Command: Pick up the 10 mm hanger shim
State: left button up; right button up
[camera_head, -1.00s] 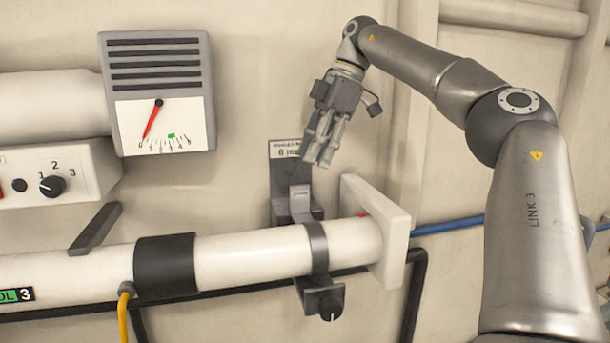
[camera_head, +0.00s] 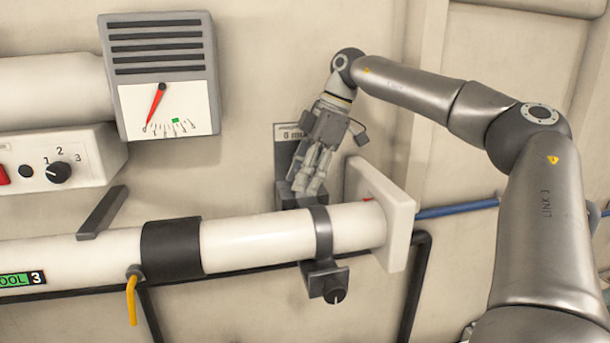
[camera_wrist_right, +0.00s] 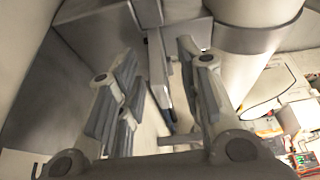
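My right gripper (camera_head: 302,188) points down at the grey wall holder (camera_head: 283,160) above the white pipe. Its fingers cover the spot where a light grey piece, possibly the shim, showed earlier. In the right wrist view the gripper (camera_wrist_right: 158,62) is open, its two fingers apart on either side of a narrow grey upright plate (camera_wrist_right: 158,75). I cannot tell whether that plate is the shim or part of the hanger. No finger visibly closes on it. The shim's thickness marking cannot be read. My left gripper is not in view.
The white pipe (camera_head: 260,237) with a dark clamp (camera_head: 322,240) and knob (camera_head: 334,290) runs just below the gripper. A white end plate (camera_head: 398,218) stands right of it. A gauge box (camera_head: 160,75) and switch panel (camera_head: 70,160) are on the left.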

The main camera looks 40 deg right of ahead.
grip_shut()
jog(key=shift+r, duration=0.1)
jog(key=shift+r, duration=0.15)
jog(key=shift+r, duration=4.55)
